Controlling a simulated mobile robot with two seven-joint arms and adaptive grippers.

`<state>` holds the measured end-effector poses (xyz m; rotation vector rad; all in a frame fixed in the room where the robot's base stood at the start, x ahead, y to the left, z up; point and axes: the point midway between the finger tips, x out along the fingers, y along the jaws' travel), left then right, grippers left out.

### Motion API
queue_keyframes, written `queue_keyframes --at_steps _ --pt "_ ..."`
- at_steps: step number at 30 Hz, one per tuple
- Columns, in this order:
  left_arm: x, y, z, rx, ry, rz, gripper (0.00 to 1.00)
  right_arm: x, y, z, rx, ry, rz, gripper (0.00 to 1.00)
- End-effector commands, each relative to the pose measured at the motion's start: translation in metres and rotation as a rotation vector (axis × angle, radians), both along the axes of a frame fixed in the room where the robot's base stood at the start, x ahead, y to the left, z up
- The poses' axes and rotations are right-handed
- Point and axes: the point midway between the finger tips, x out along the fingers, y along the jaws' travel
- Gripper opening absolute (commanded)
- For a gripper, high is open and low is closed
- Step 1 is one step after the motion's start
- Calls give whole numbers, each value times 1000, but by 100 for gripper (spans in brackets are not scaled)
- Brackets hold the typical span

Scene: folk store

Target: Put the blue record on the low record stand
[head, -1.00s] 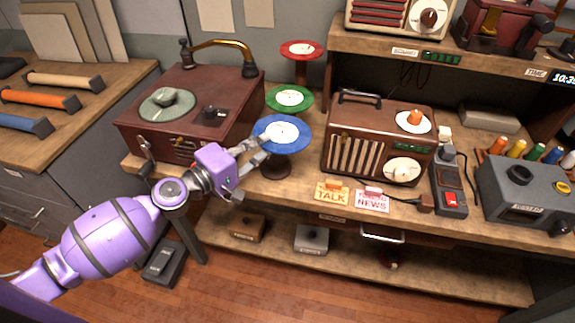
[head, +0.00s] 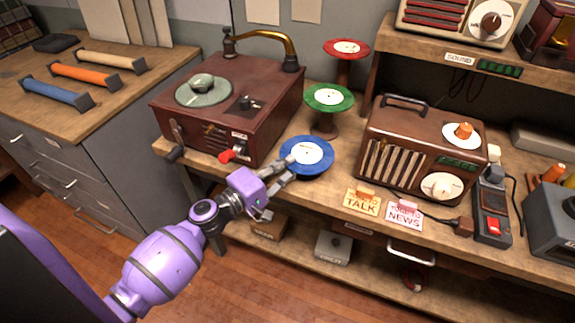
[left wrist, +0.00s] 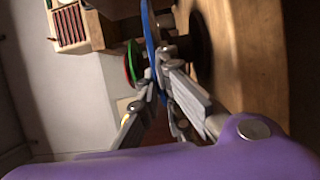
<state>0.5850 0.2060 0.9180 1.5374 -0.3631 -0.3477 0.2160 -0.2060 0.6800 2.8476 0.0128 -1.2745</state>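The blue record (head: 318,167) with a white label lies level, low over the bench, in front of the green record. In the left wrist view the blue record (left wrist: 152,40) shows edge-on, with the dark low record stand (left wrist: 200,45) beneath it. I cannot tell whether record and stand touch; in the head view the record hides the stand. My left gripper (head: 287,167) reaches in from the left. Its fingers (left wrist: 158,88) lie on both faces of the record's near edge and look shut on it. My right gripper is not in view.
The green record (head: 345,103) and red record (head: 357,48) sit on taller stands behind. A brown turntable box (head: 222,115) with a red-tipped crank stands left. A brown radio (head: 400,160) stands right, with talk (head: 362,205) and news cards in front.

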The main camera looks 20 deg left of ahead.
Motion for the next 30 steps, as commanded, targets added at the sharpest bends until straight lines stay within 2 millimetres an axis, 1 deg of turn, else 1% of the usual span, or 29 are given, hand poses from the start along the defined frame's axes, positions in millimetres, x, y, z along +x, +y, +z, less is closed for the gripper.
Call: queue_keyframes --at_steps 2,9,14,15,18,27,30 --pt "0 0 -4 -2 -2 0 0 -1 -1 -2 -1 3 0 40" --pt "1 0 -3 0 -4 -1 0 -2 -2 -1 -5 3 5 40" --pt "0 -1 -10 -2 -1 -1 0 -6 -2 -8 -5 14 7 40" --pt "0 0 -8 -1 -2 -1 10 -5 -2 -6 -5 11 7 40" --pt "0 0 -7 0 -3 -1 23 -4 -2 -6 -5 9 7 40" --pt "0 0 -7 0 -3 -1 23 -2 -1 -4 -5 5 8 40" --pt "1 0 -1 1 -6 -1 23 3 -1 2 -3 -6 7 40"
